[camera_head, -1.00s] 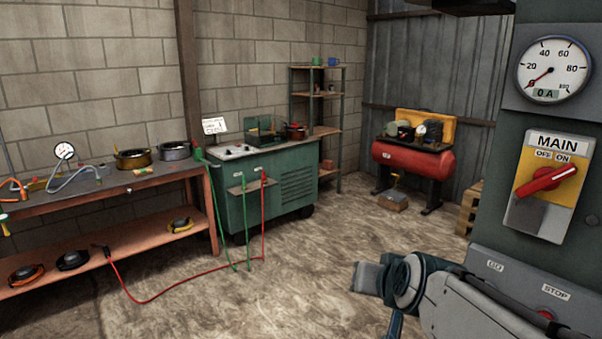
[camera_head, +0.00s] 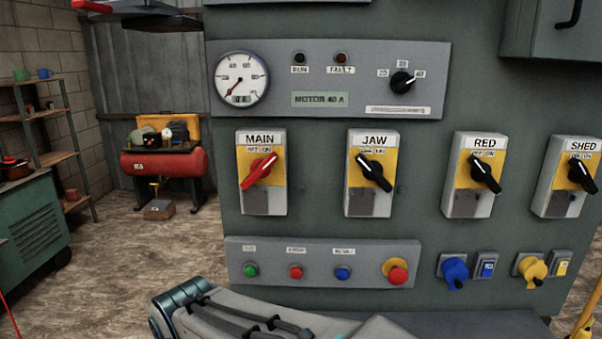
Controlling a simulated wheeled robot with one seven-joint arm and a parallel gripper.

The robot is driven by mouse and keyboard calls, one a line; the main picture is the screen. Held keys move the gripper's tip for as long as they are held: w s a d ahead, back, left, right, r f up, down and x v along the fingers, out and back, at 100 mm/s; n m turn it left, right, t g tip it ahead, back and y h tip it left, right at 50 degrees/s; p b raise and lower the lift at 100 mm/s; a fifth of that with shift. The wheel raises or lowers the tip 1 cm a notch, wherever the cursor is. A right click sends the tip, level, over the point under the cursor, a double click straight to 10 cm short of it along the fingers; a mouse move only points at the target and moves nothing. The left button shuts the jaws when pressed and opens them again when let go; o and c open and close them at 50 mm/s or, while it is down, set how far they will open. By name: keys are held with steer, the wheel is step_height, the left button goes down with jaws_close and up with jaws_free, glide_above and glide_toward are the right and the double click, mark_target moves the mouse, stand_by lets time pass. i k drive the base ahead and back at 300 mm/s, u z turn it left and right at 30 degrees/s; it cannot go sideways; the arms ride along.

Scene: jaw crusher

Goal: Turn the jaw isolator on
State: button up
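The jaw isolator (camera_head: 357,196) is a grey box with a yellow plate, labelled JAW, on the dark green panel in the middle of the view. Its black handle (camera_head: 374,172) slants from upper left to lower right. The small OFF/ON marks above the handle are partly covered by it and hard to read. Nothing touches the handle. Part of my arm lies across the bottom of the view, below the panel. My gripper is outside the picture.
The MAIN isolator (camera_head: 277,196), left of JAW, has a red handle slanting to upper right. RED (camera_head: 470,175) and SHED (camera_head: 568,180) isolators stand to the right. A push-button strip (camera_head: 320,262) with a red mushroom button is below. Open floor (camera_head: 130,250) lies left.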

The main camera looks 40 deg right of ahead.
mark_target(372, 171)
steer(key=z, duration=1.95)
steer(key=k, duration=0.5)
steer(key=z, duration=1.75)
steer(key=i, duration=1.05)
steer(key=u, duration=2.15)
